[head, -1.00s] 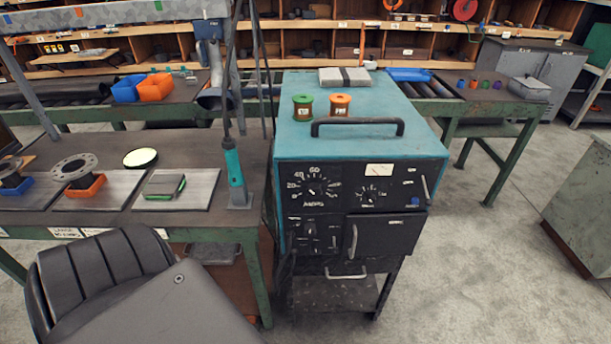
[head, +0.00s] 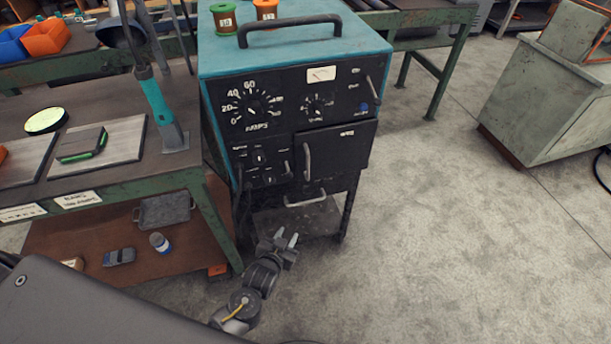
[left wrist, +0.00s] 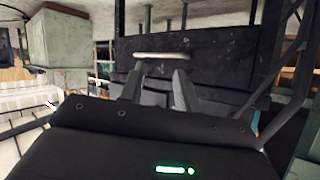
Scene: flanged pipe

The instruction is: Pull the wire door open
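The teal welding machine (head: 292,62) has a dark front panel with dials. Its black wire door (head: 340,158) looks shut, at the lower right of that front. The door's upright metal handle (head: 307,161) is on its left side. My left gripper (head: 287,238) is low in front of the machine, below the door and apart from it. Its two fingers are spread and empty. In the left wrist view the fingers (left wrist: 159,80) point at a dark panel with a pale handle (left wrist: 162,56) just beyond them. I cannot tell which handle that is. My right gripper is out of view.
A lower handle (head: 306,200) sits beneath the door. A green workbench (head: 110,165) with a lower shelf stands close on the left. A grey-green cabinet (head: 560,90) stands at the right. The floor (head: 430,230) between machine and cabinet is clear.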

